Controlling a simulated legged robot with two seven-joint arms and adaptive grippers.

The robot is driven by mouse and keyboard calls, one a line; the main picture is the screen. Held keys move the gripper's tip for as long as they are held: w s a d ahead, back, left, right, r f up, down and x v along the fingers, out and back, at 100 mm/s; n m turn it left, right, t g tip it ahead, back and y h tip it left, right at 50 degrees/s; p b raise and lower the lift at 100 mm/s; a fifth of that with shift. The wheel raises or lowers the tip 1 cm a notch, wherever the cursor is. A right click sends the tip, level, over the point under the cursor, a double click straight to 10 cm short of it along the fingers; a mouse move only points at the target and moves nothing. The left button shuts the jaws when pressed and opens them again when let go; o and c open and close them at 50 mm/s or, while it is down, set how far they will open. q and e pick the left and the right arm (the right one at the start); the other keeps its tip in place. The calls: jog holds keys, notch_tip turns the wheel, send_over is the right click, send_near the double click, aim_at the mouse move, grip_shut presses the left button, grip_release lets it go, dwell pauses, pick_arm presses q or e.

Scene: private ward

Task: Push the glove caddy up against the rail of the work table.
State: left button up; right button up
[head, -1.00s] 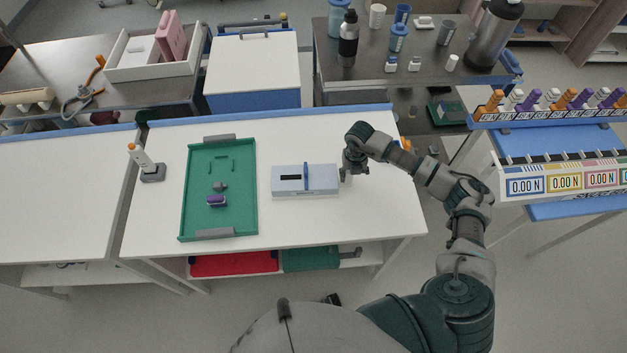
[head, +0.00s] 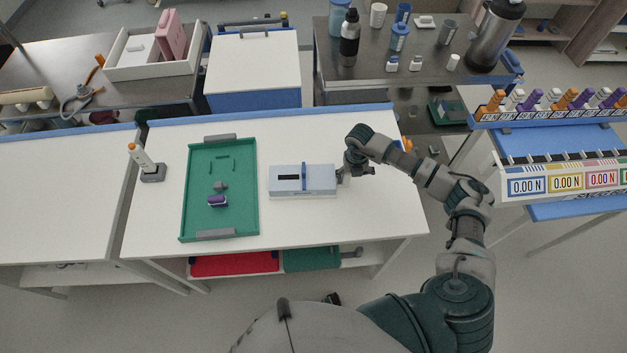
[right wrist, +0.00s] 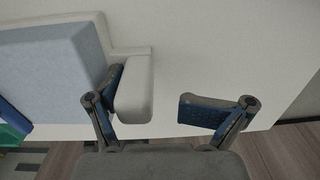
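The glove caddy (head: 320,181) is a light blue box with a dark slot and a blue upright strip on top. It lies on the white work table (head: 350,220), right of the green tray. The blue rail (head: 270,115) runs along the table's far edge, with bare tabletop between it and the caddy. My right gripper (head: 342,176) is at the caddy's right end. In the right wrist view its fingers (right wrist: 160,105) are spread, with the caddy's white end piece (right wrist: 135,88) between them, close to the left finger and apart from the right one. My left gripper is not in view.
The green tray (head: 240,160) holds a purple item (head: 217,200) and small parts. A bottle in a grey stand (head: 152,172) is at the far left of the table. A white-topped blue box (head: 253,70) and a steel table with bottles (head: 430,70) stand beyond the rail.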

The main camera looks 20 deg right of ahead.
jog(key=shift+w+d, duration=0.2)
jog(key=shift+w, duration=0.15)
jog(key=shift+s+a+r, duration=0.1)
jog(key=shift+s+r, duration=0.05)
jog(key=shift+r, duration=0.15)
notch_tip(320, 180, up, 7)
jog(key=shift+d+r, duration=0.15)
jog(key=shift+d, duration=0.1)
jog(key=shift+a, duration=0.15)
